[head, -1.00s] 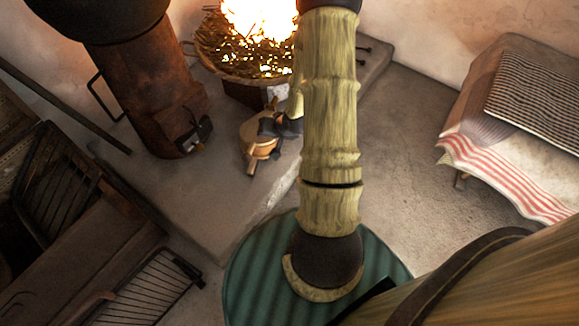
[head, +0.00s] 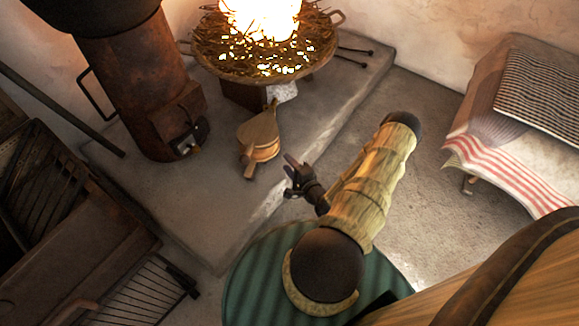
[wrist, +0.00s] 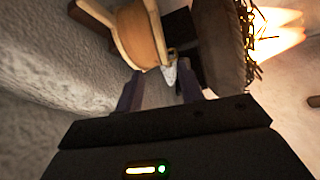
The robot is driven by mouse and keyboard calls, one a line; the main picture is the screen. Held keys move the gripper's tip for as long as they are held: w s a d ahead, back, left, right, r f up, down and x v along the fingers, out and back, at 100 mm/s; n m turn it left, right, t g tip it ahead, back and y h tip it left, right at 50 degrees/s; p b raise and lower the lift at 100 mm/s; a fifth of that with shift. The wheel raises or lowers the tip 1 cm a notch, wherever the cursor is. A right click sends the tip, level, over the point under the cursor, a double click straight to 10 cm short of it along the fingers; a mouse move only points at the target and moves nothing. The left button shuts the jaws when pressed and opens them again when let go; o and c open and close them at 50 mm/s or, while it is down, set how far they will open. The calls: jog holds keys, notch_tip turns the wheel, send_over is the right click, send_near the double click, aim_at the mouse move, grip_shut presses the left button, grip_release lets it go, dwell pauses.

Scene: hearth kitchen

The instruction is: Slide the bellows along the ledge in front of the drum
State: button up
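The bellows (head: 259,142), with tan wooden boards, lies on the grey stone ledge (head: 190,205). In the head view it is right of the rusty drum (head: 137,85) and in front of the fire basket. My gripper (head: 294,178) is near the ledge's right edge, to the lower right of the bellows and apart from it. In the wrist view the bellows (wrist: 143,35) shows beyond the fingertips, at upper left. My gripper (wrist: 160,90) has its fingers apart with nothing held between them.
A basket of burning straw (head: 265,60) stands at the back of the ledge. Dark rods (head: 352,55) lie to its right. A bench with a striped cloth (head: 515,165) is at right. Dark racks (head: 45,185) fill the left. The floor (head: 440,170) right of the ledge is bare.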

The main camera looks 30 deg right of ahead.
aim_at(264, 136)
jog(key=shift+w, duration=0.1)
jog(key=w+f+b, duration=0.1)
jog(key=w+b, duration=0.1)
jog(key=w, duration=0.3)
jog(key=w+f+b, duration=0.1)
jog(key=w+b, duration=0.2)
jog(key=w, duration=0.2)
jog(key=w+b, duration=0.3)
jog(key=w, duration=0.3)
jog(key=shift+w+f, duration=0.1)
jog(key=shift+f, duration=0.3)
jog(key=shift+w, duration=0.45)
jog(key=shift+c, duration=0.2)
grip_shut()
jog(key=shift+s+d, duration=0.1)
